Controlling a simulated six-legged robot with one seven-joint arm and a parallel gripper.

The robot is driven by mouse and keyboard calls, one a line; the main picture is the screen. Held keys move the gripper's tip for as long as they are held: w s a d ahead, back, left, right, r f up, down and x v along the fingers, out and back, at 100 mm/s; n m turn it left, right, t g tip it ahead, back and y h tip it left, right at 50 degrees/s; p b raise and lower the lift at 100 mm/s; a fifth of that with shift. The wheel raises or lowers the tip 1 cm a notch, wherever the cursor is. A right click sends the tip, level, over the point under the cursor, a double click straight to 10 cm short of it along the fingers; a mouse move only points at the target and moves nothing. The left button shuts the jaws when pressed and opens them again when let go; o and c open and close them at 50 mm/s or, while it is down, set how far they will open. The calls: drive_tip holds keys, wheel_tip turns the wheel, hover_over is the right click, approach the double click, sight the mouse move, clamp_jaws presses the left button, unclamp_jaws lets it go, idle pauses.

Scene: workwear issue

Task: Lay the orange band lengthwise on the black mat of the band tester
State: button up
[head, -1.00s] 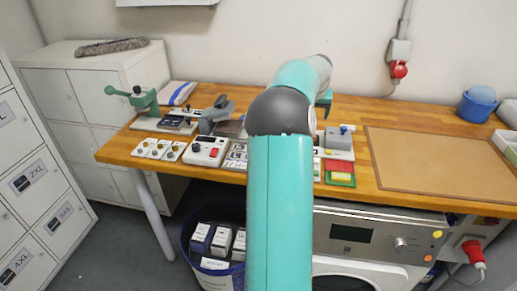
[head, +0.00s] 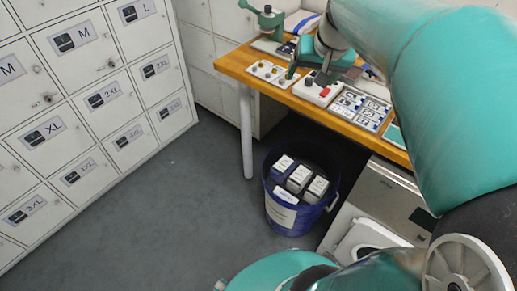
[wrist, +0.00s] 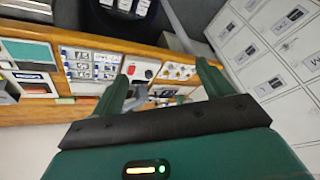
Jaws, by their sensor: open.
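I cannot make out the orange band in either view. I cannot tell for sure which device is the band tester or find its black mat. A white box with a red switch (head: 326,92) and a black knob stands at the bench's front edge, and it shows in the wrist view (wrist: 139,70). My gripper (head: 307,70) is above the bench close to this box, its fingers apart. In the wrist view my gripper (wrist: 165,68) is open, with nothing seen held. My gripper and arm hide part of the bench behind it.
A green hand press (head: 268,20) stands at the bench's left end. A white strip with several round pieces (head: 272,73) and a tray of labelled cells (head: 360,108) flank the box. A blue bin (head: 300,211) of boxes is below; grey lockers (head: 85,110) stand left.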

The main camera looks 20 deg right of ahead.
drive_tip(key=s+a+f+n, duration=0.2)
drive_tip(key=s+a, duration=0.4)
drive_tip(key=a, duration=0.3)
drive_tip(key=s+a+f+n, duration=0.3)
drive_tip(key=s+a, duration=0.3)
drive_tip(key=a, duration=0.4)
drive_tip(key=shift+s+f+y, duration=0.15)
drive_tip(key=shift+s+y, duration=0.05)
drive_tip(key=shift+y, duration=0.2)
drive_tip(key=c, duration=0.9)
drive_tip(key=shift+d, duration=0.2)
drive_tip(key=shift+c, duration=0.2)
